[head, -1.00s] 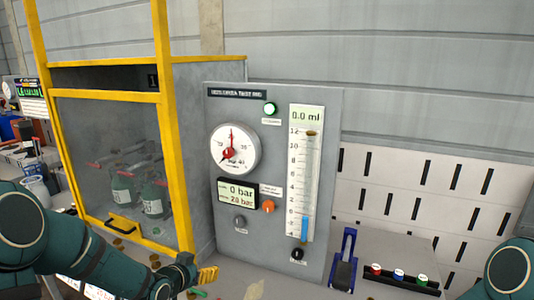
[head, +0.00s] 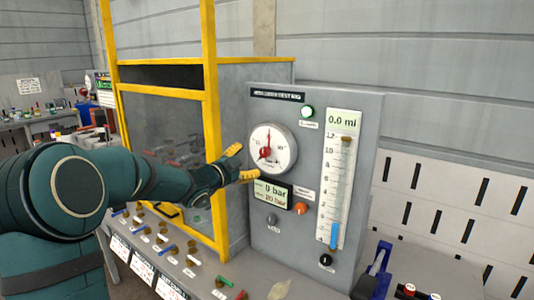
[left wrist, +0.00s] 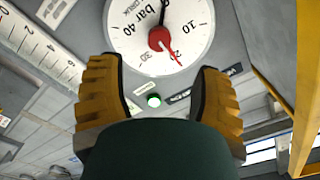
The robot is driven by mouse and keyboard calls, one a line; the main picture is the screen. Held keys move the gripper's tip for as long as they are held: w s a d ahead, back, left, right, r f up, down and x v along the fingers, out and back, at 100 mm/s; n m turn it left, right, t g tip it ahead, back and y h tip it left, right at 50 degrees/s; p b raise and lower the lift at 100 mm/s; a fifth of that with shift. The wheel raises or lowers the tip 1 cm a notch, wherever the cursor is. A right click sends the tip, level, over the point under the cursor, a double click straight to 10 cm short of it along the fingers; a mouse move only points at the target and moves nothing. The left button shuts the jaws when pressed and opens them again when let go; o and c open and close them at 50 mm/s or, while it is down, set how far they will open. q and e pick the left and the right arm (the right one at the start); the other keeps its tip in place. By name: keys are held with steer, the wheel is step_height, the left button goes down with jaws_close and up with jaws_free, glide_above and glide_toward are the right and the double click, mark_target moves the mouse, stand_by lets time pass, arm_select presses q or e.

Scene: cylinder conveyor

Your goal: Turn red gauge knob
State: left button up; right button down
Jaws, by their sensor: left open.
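A round white pressure gauge (head: 284,150) is on the upper left of the grey test panel (head: 358,120). Its red knob (head: 266,153) is at the dial's centre; in the left wrist view the red knob (left wrist: 160,38) carries a red needle pointing between 10 and 20, and a black needle points near 0. My left gripper (head: 242,163) is open and empty, just left of the gauge with its yellow fingers towards it. In the left wrist view its fingers (left wrist: 160,75) frame the lower part of the dial, apart from the knob. My right gripper is out of view.
Below the gauge are a digital display (head: 272,194), an orange knob (head: 300,208) and a dark knob (head: 271,220). A tall scale (head: 340,180) stands to their right. A yellow-framed cabinet (head: 210,110) is close behind my left arm. Small parts lie on the bench below.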

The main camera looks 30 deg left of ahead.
mark_target(263, 153)
arm_select(q)
steer(key=w, duration=0.6)
steer(key=w+d, duration=0.1)
steer(key=w, duration=0.2)
steer(key=shift+w, duration=0.15)
jaws_close()
